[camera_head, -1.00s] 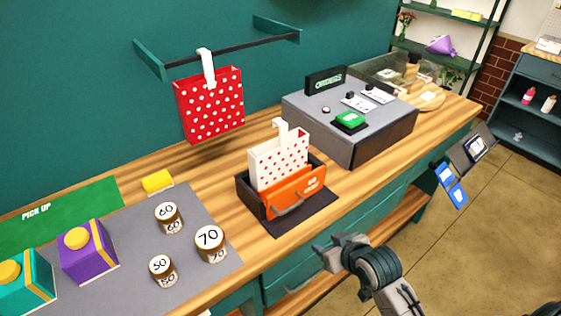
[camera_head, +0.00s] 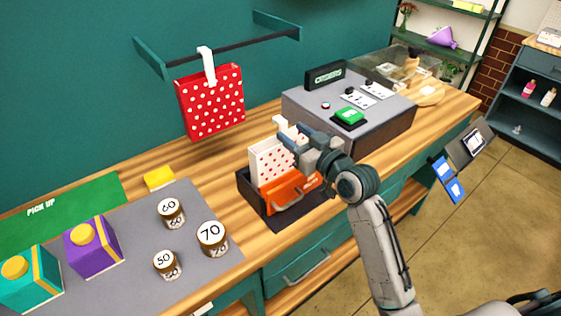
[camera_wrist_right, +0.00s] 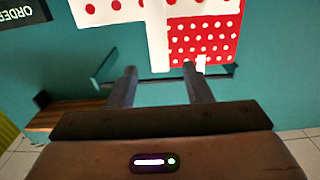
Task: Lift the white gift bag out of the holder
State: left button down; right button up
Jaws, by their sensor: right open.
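The white gift bag with red dots (camera_head: 268,162) stands upright in the dark holder (camera_head: 248,190) on the counter. Its white hooked handle rises at the top and is partly hidden behind my right gripper (camera_head: 287,134). That gripper is at the bag's upper right side, fingers spread and empty. In the right wrist view, the white handle (camera_wrist_right: 157,38) lies just beyond and between the two open fingertips (camera_wrist_right: 160,74). The white bag (camera_wrist_right: 108,12) fills the top there. I cannot tell if a finger touches it. My left gripper is not in view.
An orange handled piece (camera_head: 290,192) is at the holder's front. A red dotted bag (camera_head: 212,100) hangs from a wall rail (camera_head: 235,48). A grey order console (camera_head: 375,122) stands right of the holder. Labelled jars (camera_head: 212,238) and gift boxes (camera_head: 92,246) stand on the left.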

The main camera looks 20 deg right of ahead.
aim_at(284, 128)
jog(key=shift+w+a+r+p, duration=0.1)
jog(key=shift+w+p, duration=0.2)
jog(key=shift+w, duration=0.1)
jog(key=p+x, duration=0.2)
jog(key=x, duration=0.1)
jog(key=shift+w+a, duration=0.1)
jog(key=shift+w, duration=0.05)
jog(key=shift+w+a+f, duration=0.2)
jog(key=shift+w+f, duration=0.15)
jog(key=shift+w, duration=0.15)
jog(key=shift+s+d, duration=0.1)
jog(key=c, duration=0.3)
grip_shut()
